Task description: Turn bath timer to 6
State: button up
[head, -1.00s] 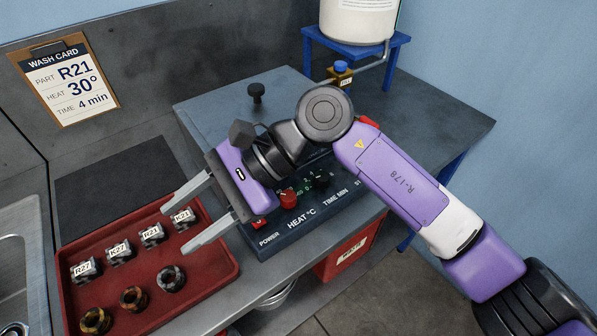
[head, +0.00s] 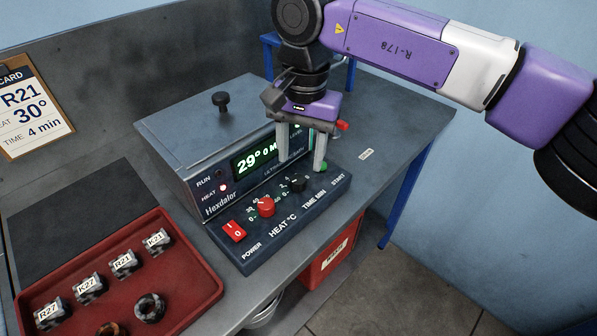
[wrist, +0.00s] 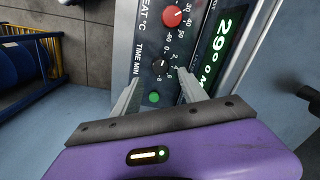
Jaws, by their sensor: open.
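The ultrasonic bath (head: 205,165) stands on the bench, its display (head: 258,158) reading 29° and 0 M, the rest hidden by my gripper. Its black timer knob (head: 298,185), labelled TIME MIN, is on the front panel between the red heat knob (head: 266,207) and the green start button (head: 321,167). The timer knob also shows in the wrist view (wrist: 160,66), with its scale beside it. My gripper (head: 301,166) points down over the panel, open and empty. In the wrist view its fingers (wrist: 158,92) are spread on either side of the timer knob's line, apart from the knob.
A red tray (head: 190,290) with several labelled parts and rings lies at the left. The red power switch (head: 234,231) is at the panel's left end. The wash card (head: 30,110) reads R21, 30°, 4 min. A red bin (head: 330,250) is below the bench.

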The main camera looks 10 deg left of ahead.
aim_at(299, 178)
jog(key=shift+a+f, duration=0.15)
jog(key=shift+f, duration=2.65)
grip_shut()
